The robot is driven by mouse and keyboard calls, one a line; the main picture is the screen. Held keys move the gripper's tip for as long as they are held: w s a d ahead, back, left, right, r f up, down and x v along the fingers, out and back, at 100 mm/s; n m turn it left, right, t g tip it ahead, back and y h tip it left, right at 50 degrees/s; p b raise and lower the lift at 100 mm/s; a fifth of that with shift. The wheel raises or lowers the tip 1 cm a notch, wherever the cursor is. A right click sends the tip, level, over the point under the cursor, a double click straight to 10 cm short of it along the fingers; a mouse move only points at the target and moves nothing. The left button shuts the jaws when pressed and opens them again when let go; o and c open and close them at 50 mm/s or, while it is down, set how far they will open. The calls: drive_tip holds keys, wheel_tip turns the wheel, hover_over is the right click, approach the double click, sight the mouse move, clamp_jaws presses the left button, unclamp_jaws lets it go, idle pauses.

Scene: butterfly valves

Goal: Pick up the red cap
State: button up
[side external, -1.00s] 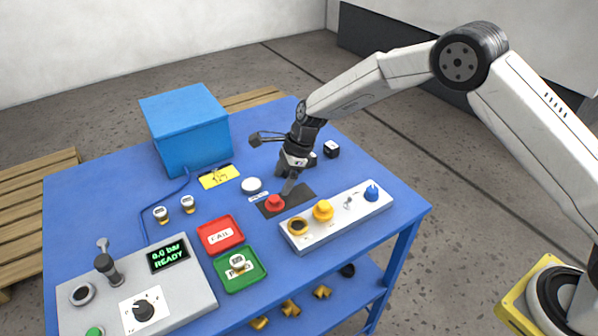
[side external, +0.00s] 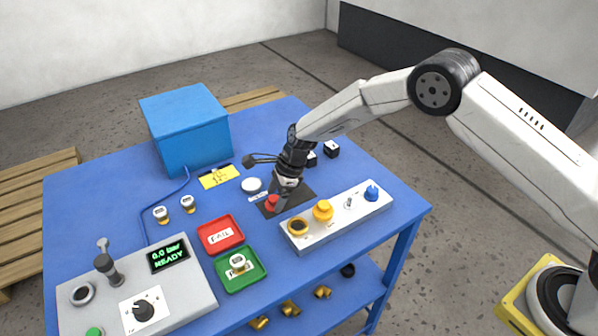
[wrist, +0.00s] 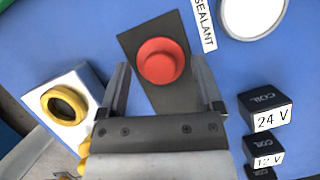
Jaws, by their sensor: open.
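The red cap (side external: 272,201) sits on a dark mat (side external: 297,196) on the blue table. In the wrist view the red cap (wrist: 162,61) lies between the two fingers, toward their tips, with a gap on each side. My gripper (wrist: 160,75) is open and empty, pointing down over the mat. In the side view my gripper (side external: 275,195) is right at the cap and hides part of it.
A grey panel (side external: 335,217) with yellow and blue knobs stands close in front of the mat. A white round lid (side external: 251,185) and its label lie beside the mat. Black coil blocks (side external: 332,149) stand behind. Red (side external: 205,248) and green (side external: 222,283) trays lie to the left.

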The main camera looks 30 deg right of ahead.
sight(270, 199)
idle(0.4)
clamp_jaws()
drive_tip(key=shift+r, duration=0.15)
drive_tip(key=shift+r, duration=0.45)
wheel_tip(270, 199, up, 2)
drive_tip(key=s+d+r, duration=0.3)
drive_tip(key=s+r, duration=0.6)
drive_tip(key=s, duration=0.4)
drive_tip(key=shift+s+d+r, duration=0.25)
drive_tip(key=shift+d+r, duration=0.15)
idle(0.4)
